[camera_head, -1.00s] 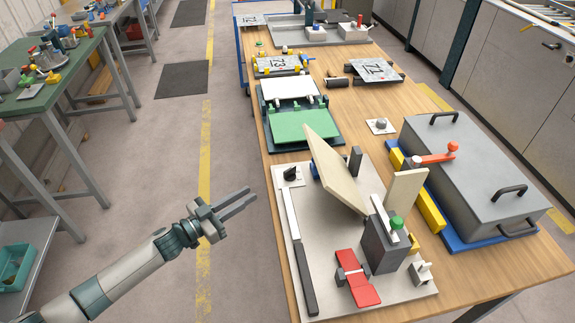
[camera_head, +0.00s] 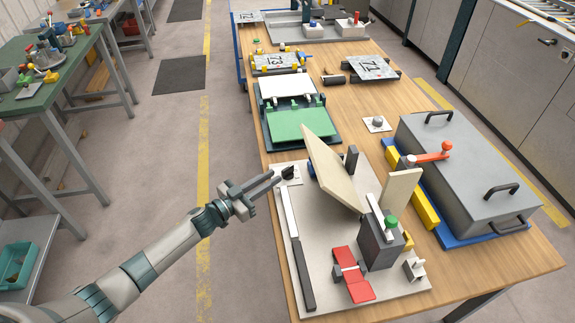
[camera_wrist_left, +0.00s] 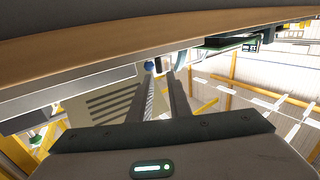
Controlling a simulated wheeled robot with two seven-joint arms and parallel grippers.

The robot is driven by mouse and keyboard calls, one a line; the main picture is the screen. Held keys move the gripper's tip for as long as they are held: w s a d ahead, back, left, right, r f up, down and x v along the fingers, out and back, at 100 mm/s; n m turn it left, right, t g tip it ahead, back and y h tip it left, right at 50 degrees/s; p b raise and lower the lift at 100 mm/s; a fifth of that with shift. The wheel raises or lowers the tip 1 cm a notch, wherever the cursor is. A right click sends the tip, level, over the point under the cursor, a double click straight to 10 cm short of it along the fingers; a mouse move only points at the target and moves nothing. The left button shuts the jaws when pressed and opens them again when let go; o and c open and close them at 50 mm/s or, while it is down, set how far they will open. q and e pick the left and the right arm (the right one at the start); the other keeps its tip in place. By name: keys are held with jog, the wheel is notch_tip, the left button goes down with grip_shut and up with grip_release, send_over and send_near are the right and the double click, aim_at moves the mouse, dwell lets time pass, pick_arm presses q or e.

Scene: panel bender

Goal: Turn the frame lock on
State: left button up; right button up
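The panel bender's pale base plate (camera_head: 330,290) lies on the wooden table, with a tilted cream panel (camera_head: 332,172) standing on it. A small black knob (camera_head: 288,172) sits on a light square at the plate's far left corner; it looks like the frame lock, but I see no label. My left gripper (camera_head: 276,178) is at the table's left edge, its fingertips close beside the knob. Contact cannot be made out. In the left wrist view the two fingers (camera_wrist_left: 163,90) stand apart with nothing between them. My right gripper is out of view.
A green panel fixture (camera_head: 300,125) lies beyond. The aisle floor left of the table is clear.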

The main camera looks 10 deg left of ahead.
aim_at(282, 172)
pick_arm(q)
jog(key=p+x, duration=0.1)
jog(key=x, duration=0.6)
jog(key=shift+w+d, duration=0.2)
jog(key=shift+d, duration=0.05)
grip_shut()
